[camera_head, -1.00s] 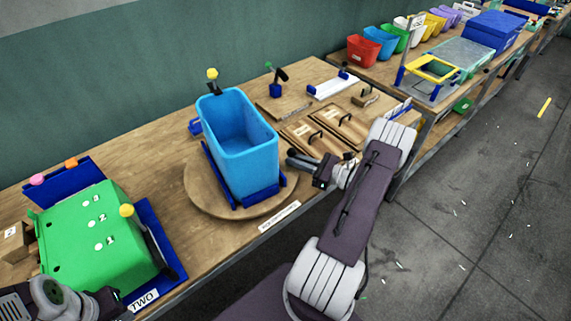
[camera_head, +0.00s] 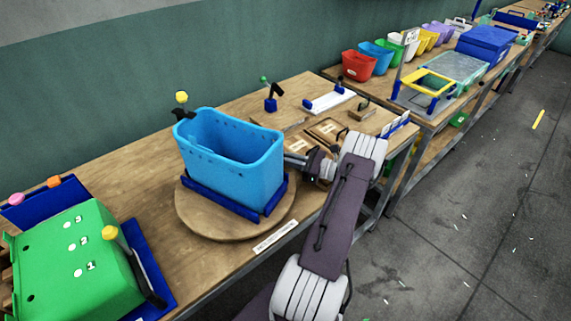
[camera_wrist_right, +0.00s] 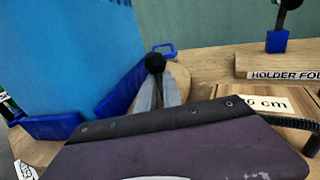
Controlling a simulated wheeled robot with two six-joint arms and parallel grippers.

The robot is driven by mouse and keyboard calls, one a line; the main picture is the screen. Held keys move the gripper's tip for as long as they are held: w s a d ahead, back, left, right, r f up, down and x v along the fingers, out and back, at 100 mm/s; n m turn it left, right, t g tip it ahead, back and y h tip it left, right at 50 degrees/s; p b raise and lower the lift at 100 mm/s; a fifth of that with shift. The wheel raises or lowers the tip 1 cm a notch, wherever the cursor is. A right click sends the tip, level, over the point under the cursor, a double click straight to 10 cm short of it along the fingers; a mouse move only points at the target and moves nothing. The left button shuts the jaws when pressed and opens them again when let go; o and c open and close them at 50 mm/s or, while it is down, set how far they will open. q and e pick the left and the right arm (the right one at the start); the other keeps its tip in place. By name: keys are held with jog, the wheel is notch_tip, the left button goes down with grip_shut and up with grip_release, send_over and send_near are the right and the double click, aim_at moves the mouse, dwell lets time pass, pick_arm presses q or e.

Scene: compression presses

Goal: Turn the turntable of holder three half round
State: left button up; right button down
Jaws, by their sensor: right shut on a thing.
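The round wooden turntable (camera_head: 200,222) lies on the bench with a blue frame (camera_head: 222,200) on it. A light-blue open tub (camera_head: 235,175) stands upright in the frame, its long side toward the bench's front edge. The tub also shows in the right wrist view (camera_wrist_right: 70,60). My right gripper (camera_head: 298,160) is at the turntable's right side, beside the tub. In the right wrist view its fingers (camera_wrist_right: 158,85) are closed at a black ball knob (camera_wrist_right: 155,62) by the turntable's rim. The head view hides this knob. My left gripper is out of view.
A green box (camera_head: 75,260) in a blue tray stands at the left. A yellow-knobbed lever (camera_head: 181,97) rises behind the tub. Wooden lidded boxes (camera_head: 325,130) lie to the right, close to my right gripper. A white label (camera_head: 275,237) sits on the front edge.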

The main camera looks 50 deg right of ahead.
jog(key=shift+w+d+r+b, duration=0.15)
jog(key=shift+w+d, duration=0.1)
jog(key=shift+w, duration=0.3)
jog(key=shift+w+d+r+b, duration=0.15)
jog(key=shift+w+d, duration=0.1)
jog(key=shift+w, duration=0.35)
jog(key=c, duration=1.8)
grip_release()
jog(key=shift+o, duration=1.4)
jog(key=shift+d, duration=0.15)
jog(key=shift+d+f, duration=0.15)
jog(key=shift+a, duration=0.25)
